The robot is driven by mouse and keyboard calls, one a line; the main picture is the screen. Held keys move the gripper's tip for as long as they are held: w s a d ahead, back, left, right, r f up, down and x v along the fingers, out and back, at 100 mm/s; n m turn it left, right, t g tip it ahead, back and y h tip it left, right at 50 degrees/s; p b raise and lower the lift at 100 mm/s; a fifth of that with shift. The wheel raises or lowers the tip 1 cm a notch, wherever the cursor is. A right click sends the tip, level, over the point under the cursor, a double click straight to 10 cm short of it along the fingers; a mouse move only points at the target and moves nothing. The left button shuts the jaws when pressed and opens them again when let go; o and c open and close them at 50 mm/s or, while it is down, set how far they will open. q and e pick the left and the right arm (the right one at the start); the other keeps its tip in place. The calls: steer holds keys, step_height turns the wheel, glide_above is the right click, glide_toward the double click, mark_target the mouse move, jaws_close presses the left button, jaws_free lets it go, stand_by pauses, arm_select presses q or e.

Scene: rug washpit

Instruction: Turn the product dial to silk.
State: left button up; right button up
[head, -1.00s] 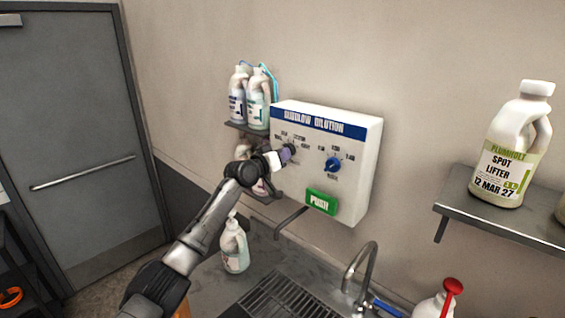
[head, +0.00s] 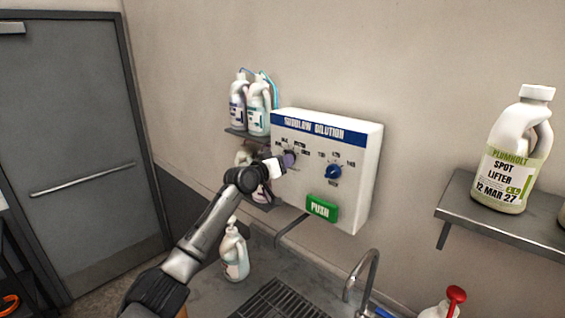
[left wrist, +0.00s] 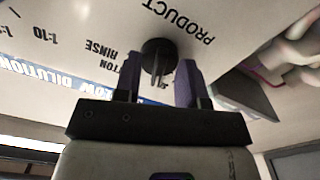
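The product dial (head: 291,152) is a black knob on the left of the white dilution box's front. In the head view my left gripper (head: 288,161) partly covers it. In the left wrist view the dial (left wrist: 157,52) shows close up beside the word PRODUCT. The left gripper's two purple fingers (left wrist: 159,80) stand apart, one on each side of the knob. Whether they touch it is unclear. RINSE and part of COTTON can be read by the knob. The silk mark cannot be made out, nor can the pointer's setting. My right gripper is not in view.
The box (head: 365,165) also carries a blue dial (head: 334,171) and a green PUSH button (head: 322,208). Bottles (head: 257,108) stand on a shelf to its left. A pump bottle (head: 234,252) and a tap (head: 362,275) are below. A spot lifter jug (head: 510,160) stands at right.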

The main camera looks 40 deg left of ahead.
arm_select(q)
steer(key=s+a+b, duration=0.1)
steer(key=s+b, duration=0.2)
steer(key=s, duration=1)
steer(key=shift+s+b, duration=0.4)
stand_by(0.4)
